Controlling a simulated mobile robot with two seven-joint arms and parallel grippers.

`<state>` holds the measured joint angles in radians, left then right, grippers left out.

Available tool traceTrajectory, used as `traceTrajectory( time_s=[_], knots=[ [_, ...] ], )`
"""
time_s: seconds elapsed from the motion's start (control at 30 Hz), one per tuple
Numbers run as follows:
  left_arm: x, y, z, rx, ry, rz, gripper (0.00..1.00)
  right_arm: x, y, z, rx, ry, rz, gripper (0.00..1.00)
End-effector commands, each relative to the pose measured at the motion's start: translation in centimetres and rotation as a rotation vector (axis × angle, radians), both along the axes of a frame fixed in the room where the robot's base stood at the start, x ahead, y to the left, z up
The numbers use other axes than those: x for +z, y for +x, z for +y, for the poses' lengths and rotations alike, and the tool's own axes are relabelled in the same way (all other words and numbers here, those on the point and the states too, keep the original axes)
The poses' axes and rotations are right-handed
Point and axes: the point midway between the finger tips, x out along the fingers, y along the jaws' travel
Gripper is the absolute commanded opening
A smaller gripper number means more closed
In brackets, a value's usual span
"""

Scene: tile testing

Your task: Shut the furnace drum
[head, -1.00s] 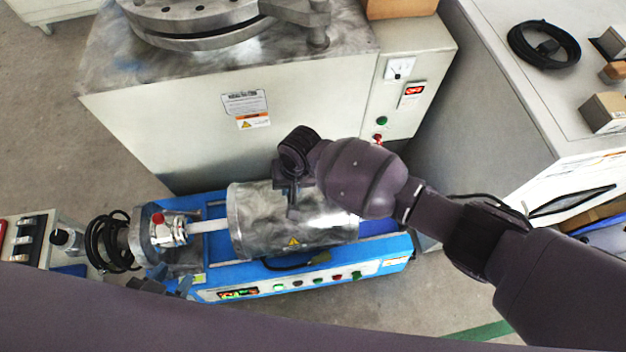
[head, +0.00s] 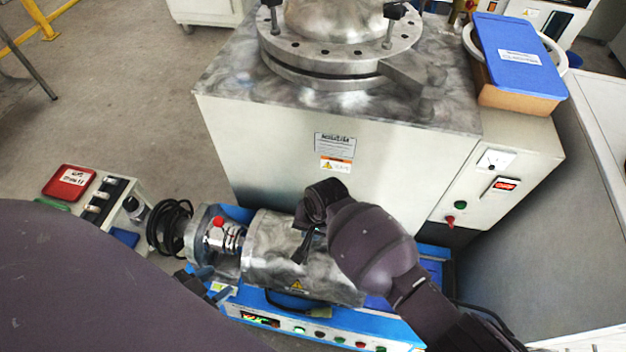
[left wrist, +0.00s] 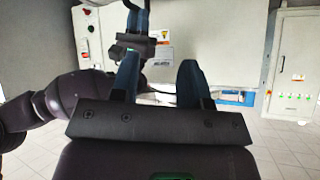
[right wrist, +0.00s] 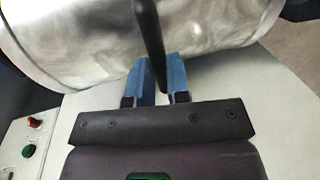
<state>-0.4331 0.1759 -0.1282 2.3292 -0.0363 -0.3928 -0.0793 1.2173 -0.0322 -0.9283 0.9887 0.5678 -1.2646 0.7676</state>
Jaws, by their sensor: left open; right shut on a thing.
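The furnace drum (head: 285,262) is a silver cylinder with a warning triangle, lying on a blue base (head: 290,322). Its left end is close to a metal fitting with a red knob (head: 219,222). My right gripper (head: 306,240) is at the drum's top; in the right wrist view it (right wrist: 160,85) is shut on a dark bar-like handle (right wrist: 149,35) next to the silver drum wall (right wrist: 80,40). My left gripper (head: 207,287) is left of the drum, near the base's front left edge. In the left wrist view its blue fingers (left wrist: 160,75) are apart and empty.
A large white cabinet (head: 300,150) with a round metal flange (head: 340,50) stands right behind the drum. Black coiled cable (head: 170,225) and a small switch box (head: 110,200) are at left.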

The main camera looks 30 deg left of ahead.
Motion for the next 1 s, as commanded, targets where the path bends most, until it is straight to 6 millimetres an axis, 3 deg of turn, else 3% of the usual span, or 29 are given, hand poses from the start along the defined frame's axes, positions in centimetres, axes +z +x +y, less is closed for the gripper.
traceTrajectory(
  time_s=[0.03, 0.2, 0.53, 0.77, 1.0],
  knots=[
    [-0.1, 0.0, 0.0, 0.0, 0.0, 0.002, 0.42, -0.2, -0.5, 0.5, 0.003, 0.011, 0.006, 0.18],
    [-0.1, 0.0, 0.0, -0.001, 0.0, 0.001, 0.42, -0.1, -0.4, 0.4, 0.002, 0.01, 0.005, 0.42],
    [0.2, -0.3, 0.1, 0.002, 0.001, 0.005, 0.42, 0.5, -0.1, 0.2, 0.001, 0.007, 0.0, 0.42],
    [1.5, -0.1, 0.4, 0.024, -0.017, -0.009, 0.42, 4.2, 0.4, -0.4, 0.001, 0.008, -0.011, 0.42],
    [1.3, -0.8, 0.8, 0.065, -0.049, 0.021, 0.42, 8.4, 0.5, -1.1, 0.001, 0.009, -0.009, 0.42]
  ],
)
